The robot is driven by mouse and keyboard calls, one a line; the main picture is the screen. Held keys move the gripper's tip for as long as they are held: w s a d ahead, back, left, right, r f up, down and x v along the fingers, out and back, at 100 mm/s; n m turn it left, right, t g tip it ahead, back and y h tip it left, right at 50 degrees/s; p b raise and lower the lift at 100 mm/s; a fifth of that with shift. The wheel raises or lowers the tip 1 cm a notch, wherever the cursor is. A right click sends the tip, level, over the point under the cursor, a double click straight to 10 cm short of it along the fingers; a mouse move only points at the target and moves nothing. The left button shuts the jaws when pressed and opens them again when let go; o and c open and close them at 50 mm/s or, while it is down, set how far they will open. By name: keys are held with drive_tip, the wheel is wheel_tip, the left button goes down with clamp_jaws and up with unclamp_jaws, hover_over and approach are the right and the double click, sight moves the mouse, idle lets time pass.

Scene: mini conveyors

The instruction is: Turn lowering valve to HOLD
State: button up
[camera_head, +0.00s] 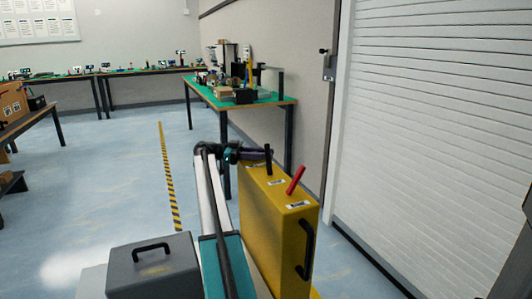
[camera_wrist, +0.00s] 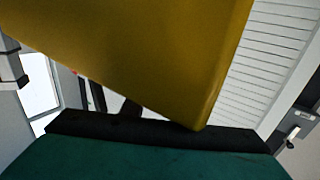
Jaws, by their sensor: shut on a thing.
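A yellow box-shaped unit (camera_head: 278,228) stands upright at the middle right of the head view. On its top are a black lever (camera_head: 268,160), close to upright, and a red lever (camera_head: 296,180), tilted to the right. Small white labels lie by the levers; their text is too small to read. My gripper (camera_head: 258,155) is at the black lever and shut on it. The red lever is apart from my gripper. In the wrist view the yellow unit (camera_wrist: 150,50) fills the upper middle, and the grip itself is mostly hidden.
A green-topped workbench (camera_head: 240,100) with several items stands behind the yellow unit. A white roller shutter (camera_head: 430,130) is on the right. A grey case (camera_head: 152,268) is at the lower left.

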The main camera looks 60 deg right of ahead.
drive_tip(key=shift+s, duration=0.1)
drive_tip(key=o, duration=1)
drive_tip(key=shift+o, duration=0.2)
drive_tip(key=shift+r, duration=0.1)
